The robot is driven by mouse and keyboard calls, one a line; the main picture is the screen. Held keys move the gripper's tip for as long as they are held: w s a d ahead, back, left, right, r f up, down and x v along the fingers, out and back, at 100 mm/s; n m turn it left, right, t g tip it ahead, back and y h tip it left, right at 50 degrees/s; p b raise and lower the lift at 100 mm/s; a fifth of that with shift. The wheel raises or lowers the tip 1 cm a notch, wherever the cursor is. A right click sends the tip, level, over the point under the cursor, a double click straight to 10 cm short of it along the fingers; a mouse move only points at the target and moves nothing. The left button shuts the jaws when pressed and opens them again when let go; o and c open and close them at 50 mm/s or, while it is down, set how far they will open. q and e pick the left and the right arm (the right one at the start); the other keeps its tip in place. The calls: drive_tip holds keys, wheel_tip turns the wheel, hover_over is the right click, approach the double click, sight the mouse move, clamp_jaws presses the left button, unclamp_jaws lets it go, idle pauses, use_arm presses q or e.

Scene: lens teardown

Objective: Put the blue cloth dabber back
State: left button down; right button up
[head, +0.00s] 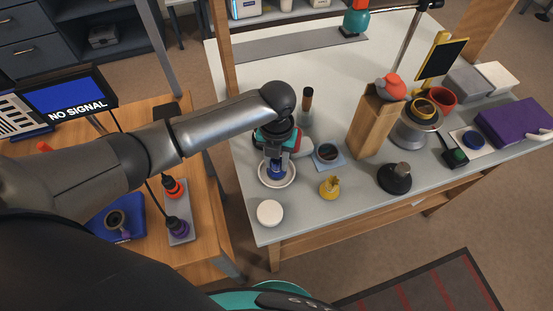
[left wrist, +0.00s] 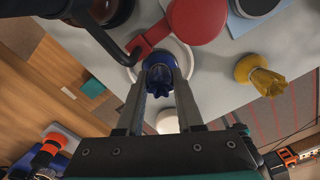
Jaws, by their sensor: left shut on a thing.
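My left gripper (head: 274,163) is shut on the blue cloth dabber (head: 276,172), over a round white dish (head: 291,181) near the front left of the grey-topped table. In the left wrist view the dabber (left wrist: 158,84) sits between the two fingertips (left wrist: 160,72), its ruffled blue cloth showing. The dish rim (left wrist: 187,58) shows behind it. I cannot tell whether the dabber touches the dish. My right gripper is not in view.
A yellow cloth piece (head: 330,187), a small dark-centred dish on a blue pad (head: 327,154), a white round lid (head: 270,213) and a black-based weight (head: 394,178) stand nearby. A red round thing with a handle (left wrist: 195,20) lies close beside the dish.

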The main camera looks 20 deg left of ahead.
use_arm(q)
drive_tip(key=c, duration=0.6)
unclamp_jaws()
drive_tip(key=shift+f, duration=0.1)
drive_tip(key=shift+o, duration=0.2)
wheel_tip(320, 180, up, 12)
drive_tip(key=p, duration=0.2)
drive_tip(key=shift+r+p, duration=0.2)
drive_tip(key=shift+p, duration=0.15)
